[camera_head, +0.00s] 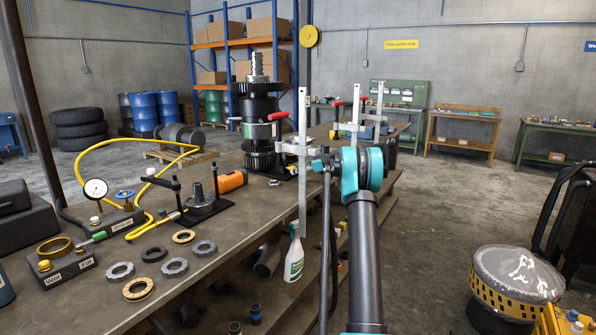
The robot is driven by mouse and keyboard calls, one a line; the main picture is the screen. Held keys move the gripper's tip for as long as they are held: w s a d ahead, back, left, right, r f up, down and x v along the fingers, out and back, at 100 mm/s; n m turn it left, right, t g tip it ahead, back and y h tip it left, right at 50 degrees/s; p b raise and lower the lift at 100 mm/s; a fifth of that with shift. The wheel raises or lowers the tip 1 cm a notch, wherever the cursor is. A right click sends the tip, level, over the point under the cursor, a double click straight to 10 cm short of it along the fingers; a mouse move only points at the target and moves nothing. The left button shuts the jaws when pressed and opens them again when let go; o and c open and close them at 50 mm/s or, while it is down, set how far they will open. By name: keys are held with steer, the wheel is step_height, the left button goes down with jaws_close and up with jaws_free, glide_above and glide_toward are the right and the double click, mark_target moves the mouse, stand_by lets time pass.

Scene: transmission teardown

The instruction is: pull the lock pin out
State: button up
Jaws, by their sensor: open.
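The transmission stack (258,135) stands upright on the bench, with dark drums and a toothed silver shaft on top. I cannot make out the lock pin for certain at this distance. A tall bar clamp (302,120) with a red handle stands in front of the stack's right side. My arm (365,245) reaches up from the bottom, and its teal joint (350,172) is in front of the bench edge, right of the stack. My gripper's fingers do not show; the arm's far end is hidden behind the joint.
The bench (215,260) holds several loose rings (173,267), a dial gauge (95,189) with a yellow hose, a black fixture (200,205) and an orange tool (233,180). A spray bottle (294,260) shows beside the bench edge. A yellow-banded drum (515,285) stands on the right.

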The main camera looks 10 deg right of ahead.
steer(key=v, duration=1.1)
steer(key=shift+r, duration=0.1)
steer(key=shift+d, duration=0.1)
